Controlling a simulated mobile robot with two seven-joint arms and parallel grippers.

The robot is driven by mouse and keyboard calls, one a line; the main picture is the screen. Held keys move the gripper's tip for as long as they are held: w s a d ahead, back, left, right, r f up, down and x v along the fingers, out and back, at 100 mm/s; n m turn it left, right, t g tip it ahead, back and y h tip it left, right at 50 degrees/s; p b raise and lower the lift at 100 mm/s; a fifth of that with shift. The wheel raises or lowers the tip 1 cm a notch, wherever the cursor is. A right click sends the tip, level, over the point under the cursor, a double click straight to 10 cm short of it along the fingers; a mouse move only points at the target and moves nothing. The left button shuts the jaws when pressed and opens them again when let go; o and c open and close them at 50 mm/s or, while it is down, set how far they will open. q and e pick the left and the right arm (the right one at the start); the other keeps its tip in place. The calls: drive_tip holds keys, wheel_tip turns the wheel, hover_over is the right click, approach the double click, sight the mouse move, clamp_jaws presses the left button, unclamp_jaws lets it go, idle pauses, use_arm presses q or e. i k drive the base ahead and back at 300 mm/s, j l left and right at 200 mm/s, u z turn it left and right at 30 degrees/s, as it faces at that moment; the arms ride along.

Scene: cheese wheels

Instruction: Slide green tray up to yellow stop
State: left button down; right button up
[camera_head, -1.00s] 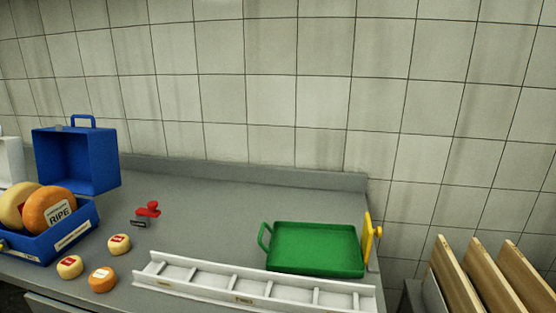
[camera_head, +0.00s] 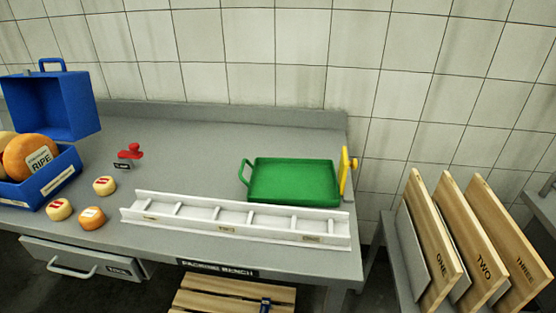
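The green tray (camera_head: 294,180) lies flat and empty on the right end of the grey bench, with a handle loop on its left side. The yellow stop (camera_head: 345,172) stands upright at the bench's right edge, just right of the tray. The tray's right side is very close to the stop; I cannot tell whether they touch. Neither of my grippers is in view.
A white divided rack (camera_head: 235,219) lies along the front edge, before the tray. Small cheeses (camera_head: 92,218), a red stamp (camera_head: 131,151), a blue crate (camera_head: 62,180) and a blue box (camera_head: 50,106) are at left. Numbered boards (camera_head: 432,240) stand right. The bench middle (camera_head: 210,140) is clear.

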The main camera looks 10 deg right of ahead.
sight(273, 181)
drive_tip(key=k+l+u, duration=0.2)
drive_tip(key=u, duration=0.15)
drive_tip(key=k+l+u, duration=0.25)
drive_tip(key=u, duration=0.15)
drive_tip(key=k+l+u, duration=0.35)
drive_tip(key=i+j, duration=0.05)
drive_tip(key=i, duration=0.05)
